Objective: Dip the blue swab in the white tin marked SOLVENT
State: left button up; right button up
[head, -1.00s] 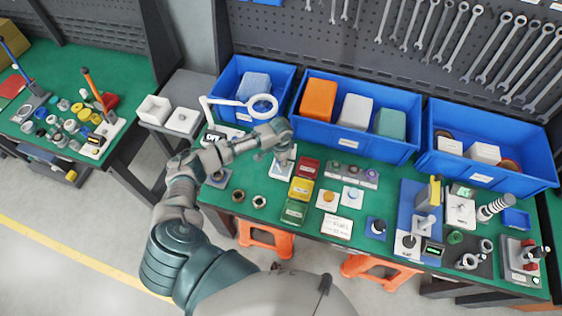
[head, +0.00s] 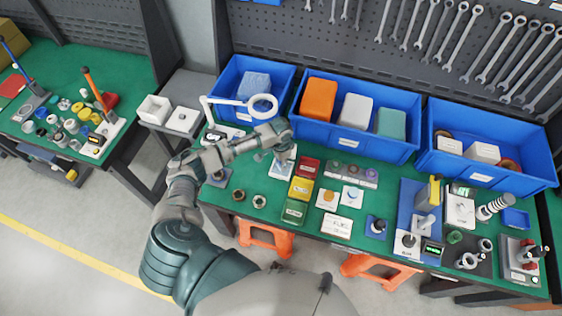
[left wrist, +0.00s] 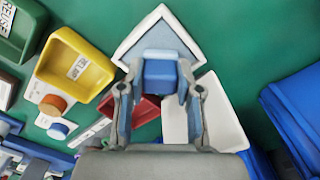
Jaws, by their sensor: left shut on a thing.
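My left gripper (head: 268,156) hangs over the left part of the green bench, left of the red tray. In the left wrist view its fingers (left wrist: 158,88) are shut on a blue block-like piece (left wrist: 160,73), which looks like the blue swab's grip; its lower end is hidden. Beneath it is a white-rimmed, blue-grey angular thing (left wrist: 160,37), and a white open-looking container (left wrist: 222,112) lies beside the right finger. I cannot tell which of these is the SOLVENT tin, as no such mark is readable. My right gripper is not in view.
Red (head: 307,168), yellow (head: 301,188) and green (head: 294,211) trays stand in a row right of the gripper. A white ring-shaped magnifier (head: 263,106) stands behind it. Blue bins (head: 345,140) line the back. Two rings lie at the front left edge.

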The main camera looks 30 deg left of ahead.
pick_arm(q)
jog(key=shift+s+f+p, duration=0.1)
jog(key=shift+p, duration=0.25)
dwell(1.1)
notch_tip(320, 180, up, 2)
jog(key=shift+r+p, duration=0.1)
jog(key=shift+p, duration=1.15)
notch_tip(320, 180, up, 5)
jog(key=p, duration=0.5)
